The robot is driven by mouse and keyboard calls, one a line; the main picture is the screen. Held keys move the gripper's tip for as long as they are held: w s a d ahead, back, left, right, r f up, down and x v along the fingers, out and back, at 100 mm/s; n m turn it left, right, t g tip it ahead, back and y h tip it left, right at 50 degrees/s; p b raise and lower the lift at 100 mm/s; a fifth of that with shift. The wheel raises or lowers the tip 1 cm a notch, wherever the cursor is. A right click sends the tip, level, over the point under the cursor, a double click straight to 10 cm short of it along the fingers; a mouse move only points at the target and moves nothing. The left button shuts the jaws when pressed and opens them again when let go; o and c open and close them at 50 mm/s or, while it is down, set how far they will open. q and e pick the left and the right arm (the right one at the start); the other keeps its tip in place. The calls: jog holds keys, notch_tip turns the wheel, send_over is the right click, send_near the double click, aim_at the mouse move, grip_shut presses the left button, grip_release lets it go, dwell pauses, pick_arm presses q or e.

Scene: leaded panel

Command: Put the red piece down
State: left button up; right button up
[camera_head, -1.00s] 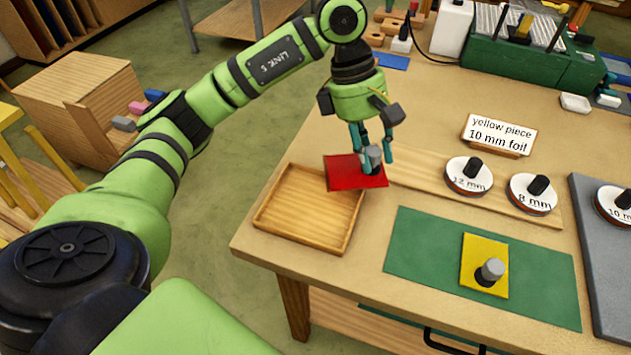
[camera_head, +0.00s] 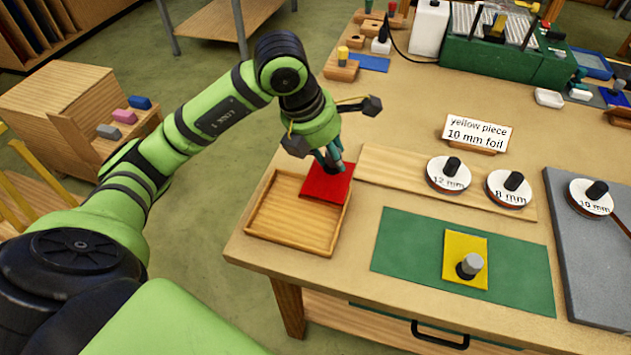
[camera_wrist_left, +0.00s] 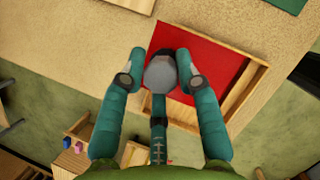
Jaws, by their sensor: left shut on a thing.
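The red piece (camera_head: 327,184) is a flat red square with a grey knob. It is over the far right corner of the shallow wooden tray (camera_head: 262,238). My left gripper (camera_head: 331,162) is above it, shut on the knob. In the left wrist view the red piece (camera_wrist_left: 215,59) lies under the fingers, and the grey knob (camera_wrist_left: 160,73) is between them. The tray's rim (camera_wrist_left: 245,98) shows past the red edge there. I cannot tell whether the piece touches the tray. My right gripper is not in view.
A yellow piece (camera_head: 452,248) with a grey knob lies on a green mat (camera_head: 408,240). Foil reels marked 12 mm (camera_head: 446,181) and 8 mm (camera_head: 497,194) stand on a wooden board (camera_head: 395,174). A 10 mm reel (camera_head: 582,205) is on a grey slab (camera_head: 580,260). A sign (camera_head: 476,133) stands behind.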

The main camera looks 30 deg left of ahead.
aim_at(313, 182)
pick_arm(q)
jog(key=s, duration=0.1)
jog(key=s+f, duration=0.2)
jog(key=shift+s+a+f+p, duration=0.15)
jog(key=shift+s+a+p, duration=0.1)
jog(key=shift+s+p, duration=0.15)
notch_tip(313, 182, down, 4)
jog(key=shift+s+r+p, duration=0.1)
jog(key=shift+r+p, duration=0.1)
jog(key=shift+p, duration=0.25)
jog(key=shift+f, duration=0.25)
jog(key=shift+f, duration=0.2)
jog(key=o, duration=1.1)
jog(key=shift+r, duration=0.1)
jog(key=shift+c, duration=0.2)
